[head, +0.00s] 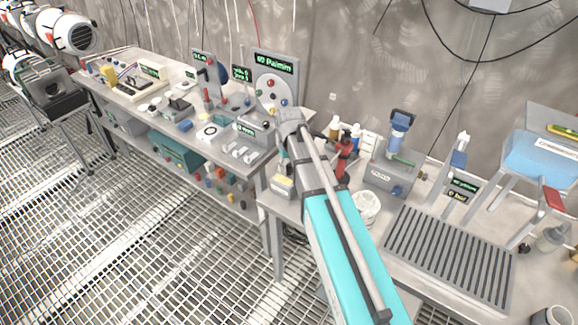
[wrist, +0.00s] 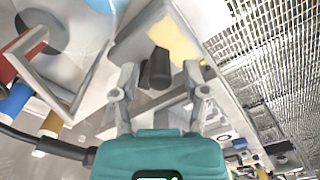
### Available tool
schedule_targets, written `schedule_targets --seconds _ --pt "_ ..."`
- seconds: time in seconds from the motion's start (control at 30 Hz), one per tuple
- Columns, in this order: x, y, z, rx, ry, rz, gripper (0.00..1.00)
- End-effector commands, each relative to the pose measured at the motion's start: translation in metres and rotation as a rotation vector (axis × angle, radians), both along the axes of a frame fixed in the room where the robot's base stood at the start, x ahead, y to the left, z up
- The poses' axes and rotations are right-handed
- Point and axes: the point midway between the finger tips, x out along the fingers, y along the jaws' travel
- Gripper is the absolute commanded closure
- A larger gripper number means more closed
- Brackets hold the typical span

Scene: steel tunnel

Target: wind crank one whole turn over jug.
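In the wrist view a dark knob (wrist: 156,68), which looks like the crank's handle, stands between the two fingers of my gripper (wrist: 160,78). The fingers are apart, with a gap on each side of the knob; I see no clear contact. Beyond the knob is a grey body with a yellow panel (wrist: 175,38). A small grey and yellow block (head: 283,185) shows beside my arm in the head view. A white open vessel (head: 366,208), possibly the jug, stands on the bench right of my arm.
A red and black device (head: 343,160) and small bottles (head: 355,130) stand close behind my arm. A grey slatted rack (head: 450,255) lies on the right bench. A crowded bench (head: 235,148) stands left. Grated floor (head: 130,240) is open in front.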

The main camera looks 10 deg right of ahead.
Motion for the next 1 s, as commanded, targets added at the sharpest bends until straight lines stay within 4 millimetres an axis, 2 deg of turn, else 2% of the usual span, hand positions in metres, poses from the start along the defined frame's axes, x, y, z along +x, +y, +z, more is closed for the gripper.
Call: schedule_targets --seconds 0.57,1.0 --pt "-0.001 -0.002 0.0 0.0 0.0 0.037 0.38" --pt "-0.002 -0.012 0.0 0.0 0.0 0.264 0.38"
